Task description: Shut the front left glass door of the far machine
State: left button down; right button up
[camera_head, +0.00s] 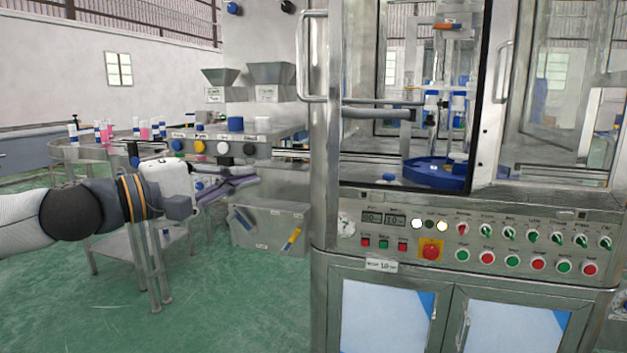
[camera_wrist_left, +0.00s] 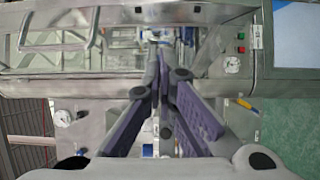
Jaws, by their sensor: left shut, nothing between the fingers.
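The far machine (camera_head: 465,205) fills the right of the head view. Its front left glass door (camera_head: 327,130) shows nearly edge-on, swung out towards me, with a bar handle (camera_head: 301,60) on its left side. The left opening beside it looks uncovered. My left gripper (camera_head: 257,180) is left of the door and apart from it, lower than the handle, its purple fingers shut and empty. In the left wrist view the shut fingers (camera_wrist_left: 160,65) point at the machine, and a bar handle (camera_wrist_left: 92,30) shows at upper left. My right gripper is out of view.
The front right glass door (camera_head: 560,110) has its own handle (camera_head: 502,72). A control panel (camera_head: 480,240) with several buttons lies below the doors. Behind my left arm stand a table with bottles (camera_head: 90,152) and a filling machine with hoppers (camera_head: 272,75). Green floor is clear at lower left.

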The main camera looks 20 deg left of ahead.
pick_arm(q)
jog(key=w+d+b, duration=0.2)
jog(key=w+d, duration=0.5)
jog(key=d, duration=0.1)
jog(key=shift+w+d+f, duration=0.15)
jog(key=shift+f, duration=0.25)
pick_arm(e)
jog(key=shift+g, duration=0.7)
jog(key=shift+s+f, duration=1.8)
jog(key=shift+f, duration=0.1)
pick_arm(q)
jog(key=shift+d, duration=0.1)
